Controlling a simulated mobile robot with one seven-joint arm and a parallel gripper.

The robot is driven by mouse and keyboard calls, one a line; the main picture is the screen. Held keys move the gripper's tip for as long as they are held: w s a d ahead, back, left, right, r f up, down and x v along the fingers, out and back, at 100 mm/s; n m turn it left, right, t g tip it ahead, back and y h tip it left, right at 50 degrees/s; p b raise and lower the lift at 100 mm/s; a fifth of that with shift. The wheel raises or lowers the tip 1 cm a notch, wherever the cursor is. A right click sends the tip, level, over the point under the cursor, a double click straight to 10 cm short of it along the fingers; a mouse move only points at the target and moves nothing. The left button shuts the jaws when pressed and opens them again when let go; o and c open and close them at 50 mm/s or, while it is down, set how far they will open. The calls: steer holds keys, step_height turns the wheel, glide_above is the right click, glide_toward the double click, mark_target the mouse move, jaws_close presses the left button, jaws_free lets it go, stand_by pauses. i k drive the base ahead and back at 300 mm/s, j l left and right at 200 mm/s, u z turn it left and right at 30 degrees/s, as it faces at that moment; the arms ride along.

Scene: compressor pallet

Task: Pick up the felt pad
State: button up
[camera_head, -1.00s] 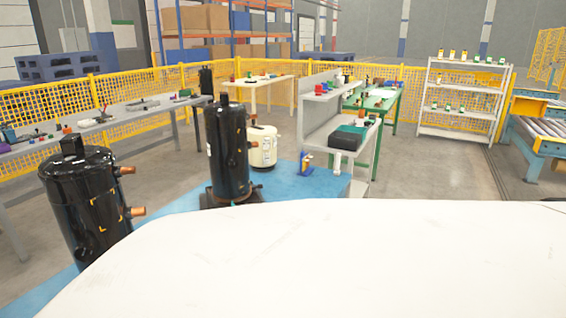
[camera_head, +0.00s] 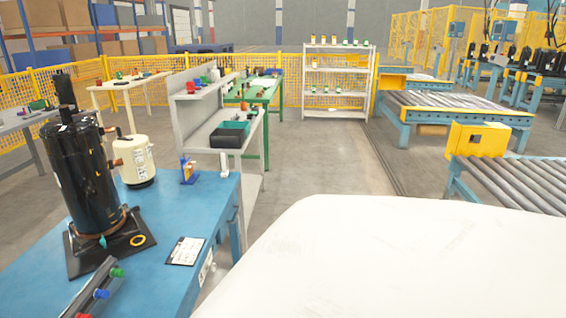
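I cannot pick out the felt pad with certainty. A tall black compressor (camera_head: 80,178) stands upright on a flat black base (camera_head: 122,244) on the blue table (camera_head: 215,215) at the left. A cream canister (camera_head: 135,160) stands behind the compressor. A white printed card (camera_head: 186,251) lies near the table's right edge. My gripper is not in view.
A dark bar with coloured knobs (camera_head: 95,290) is at the table's front left. A grey shelf bench (camera_head: 228,130) holds a black-and-green box (camera_head: 230,134). Roller conveyors (camera_head: 460,112) stand right. Open floor (camera_head: 345,170) lies between. My white body fills the lower right.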

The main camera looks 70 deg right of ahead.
mark_target(224, 175)
steer(key=z, duration=1.65)
steer(key=i+l, duration=0.2)
steer(key=i, duration=0.55)
steer(key=i+l, duration=0.15)
steer(key=i, duration=0.55)
steer(key=i+l, duration=0.2)
steer(key=i, duration=0.55)
steer(key=i+l+z, duration=0.1)
steer(key=i, duration=0.65)
steer(key=l, duration=0.1)
